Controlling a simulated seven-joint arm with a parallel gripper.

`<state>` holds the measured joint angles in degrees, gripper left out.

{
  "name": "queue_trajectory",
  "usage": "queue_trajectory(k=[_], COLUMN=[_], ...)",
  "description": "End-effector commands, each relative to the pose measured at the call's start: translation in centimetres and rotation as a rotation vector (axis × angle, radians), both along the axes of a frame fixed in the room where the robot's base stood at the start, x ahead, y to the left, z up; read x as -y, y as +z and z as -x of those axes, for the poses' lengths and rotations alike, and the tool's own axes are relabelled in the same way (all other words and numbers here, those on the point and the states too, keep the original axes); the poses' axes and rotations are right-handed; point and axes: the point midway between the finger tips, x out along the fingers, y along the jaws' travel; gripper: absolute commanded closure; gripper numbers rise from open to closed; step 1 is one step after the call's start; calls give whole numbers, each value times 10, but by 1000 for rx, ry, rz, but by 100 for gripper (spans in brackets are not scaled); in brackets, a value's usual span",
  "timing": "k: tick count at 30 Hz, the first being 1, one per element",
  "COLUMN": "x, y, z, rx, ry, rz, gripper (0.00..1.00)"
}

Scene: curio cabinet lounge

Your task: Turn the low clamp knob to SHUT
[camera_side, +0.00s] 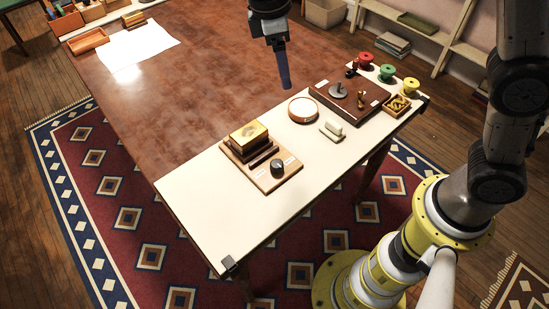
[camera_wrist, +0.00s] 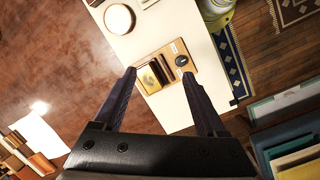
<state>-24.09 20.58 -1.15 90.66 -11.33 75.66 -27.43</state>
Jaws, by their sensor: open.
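A dark round knob (camera_side: 277,166) sits at the front of a wooden base (camera_side: 264,185), between two small white labels too small to read. A stepped block with a gold top (camera_side: 248,135) stands behind it on the same base. In the wrist view the knob (camera_wrist: 181,61) shows near the right fingertip, with a light mark on its top. My gripper (camera_side: 285,84) hangs in the air above the table, behind and apart from the knob. In the wrist view my gripper (camera_wrist: 159,73) has its fingers wide apart with nothing between them.
A dark board (camera_side: 365,112) with a grey disc and small posts lies right of the knob. A round wooden-rimmed dish (camera_side: 302,109) and a pale block (camera_side: 332,129) lie between. Coloured spools (camera_side: 387,72) stand at the far right. The white strip's front left is clear.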

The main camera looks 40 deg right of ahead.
Motion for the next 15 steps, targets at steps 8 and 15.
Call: queue_trajectory(k=[8, 15], x=[-70, -88], y=[-94, -127], z=[-12, 2], rx=[-150, -206], ry=[148, 199], rz=[98, 134], gripper=[26, 26])
